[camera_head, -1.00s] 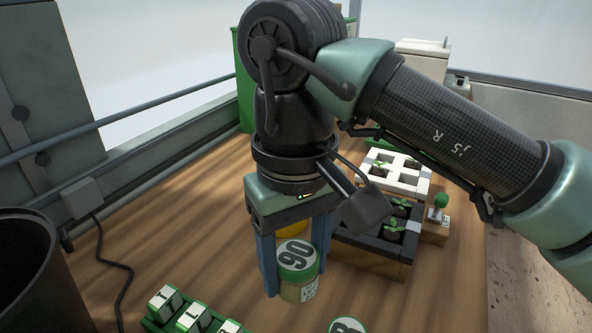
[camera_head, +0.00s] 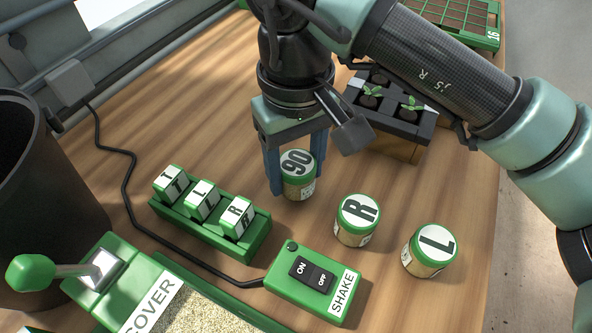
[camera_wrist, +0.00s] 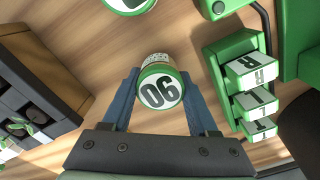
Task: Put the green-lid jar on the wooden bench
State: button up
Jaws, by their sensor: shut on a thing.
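The green-lid jar (camera_head: 300,183), labelled 90 on its lid, stands upright between the fingers of my gripper (camera_head: 296,178). The gripper is shut on it, one blue finger on each side. In the wrist view the round lid of the jar (camera_wrist: 160,92) faces the camera between the fingers. The wooden bench (camera_head: 215,125) lies under the jar. I cannot tell whether the jar's bottom touches the bench or is slightly above it.
Two other green-lidded jars, R (camera_head: 357,222) and L (camera_head: 430,252), stand to the right. A green rack (camera_head: 215,228) with T, L and R blocks is at left. The SHAKE switch box (camera_head: 312,285) is in front. A dark seedling tray (camera_head: 400,125) is behind.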

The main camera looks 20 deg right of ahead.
aim_at(297, 161)
jog(key=shift+f, duration=0.45)
jog(key=shift+f, duration=0.2)
jog(key=o, duration=1.4)
jog(key=shift+r, duration=0.1)
notch_tip(297, 161, up, 12)
jog(key=shift+r+p, duration=0.15)
jog(key=shift+p, duration=1)
jog(key=shift+d, duration=0.1)
